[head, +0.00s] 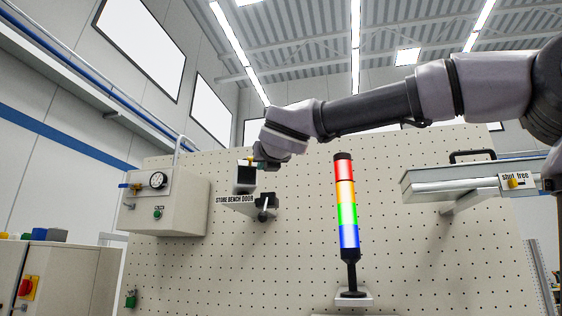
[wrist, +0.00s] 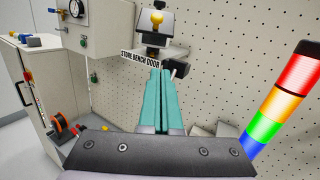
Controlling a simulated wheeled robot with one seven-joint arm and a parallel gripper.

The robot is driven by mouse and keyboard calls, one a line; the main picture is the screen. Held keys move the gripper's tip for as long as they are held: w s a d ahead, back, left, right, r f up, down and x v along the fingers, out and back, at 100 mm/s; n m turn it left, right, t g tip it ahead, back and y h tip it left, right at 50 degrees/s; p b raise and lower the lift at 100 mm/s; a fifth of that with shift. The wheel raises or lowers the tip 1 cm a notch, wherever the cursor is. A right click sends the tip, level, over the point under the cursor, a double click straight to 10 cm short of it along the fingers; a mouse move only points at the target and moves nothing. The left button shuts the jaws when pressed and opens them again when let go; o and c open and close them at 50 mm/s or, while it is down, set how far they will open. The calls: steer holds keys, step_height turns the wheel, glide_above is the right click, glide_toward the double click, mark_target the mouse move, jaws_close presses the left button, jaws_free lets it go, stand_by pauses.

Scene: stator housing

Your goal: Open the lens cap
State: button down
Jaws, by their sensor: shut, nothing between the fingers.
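A small dark-framed box (head: 245,178) is mounted on the pegboard above the label STORE BENCH DOOR. It also shows at the top of the wrist view (wrist: 153,38), with a pale flap-like face bearing a yellow knob (wrist: 157,17). This face looks like the lens cap, but I cannot tell for sure. My gripper (wrist: 160,73) is shut and empty, its teal fingers pressed together. In the wrist view the fingertips appear just below the box and label. In the head view my gripper (head: 259,163) is at the box's upper right; contact cannot be told.
A black clamp-like fitting (head: 265,203) sits right of the label. A lit signal tower (head: 346,205) stands to the right. A gauge box (head: 168,203) hangs at left, and a shelf (head: 450,180) juts out at right.

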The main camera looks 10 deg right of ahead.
glide_toward(251, 164)
steer(key=w+f, duration=0.4)
steer(key=w, duration=0.1)
steer(key=r, duration=0.2)
steer(key=shift+w+a+r+n, duration=0.3)
steer(key=shift+w+a+r, duration=0.2)
steer(key=shift+w+r, duration=0.05)
steer(key=shift+r, duration=0.3)
steer(key=shift+r, duration=0.1)
steer(key=shift+r, duration=0.25)
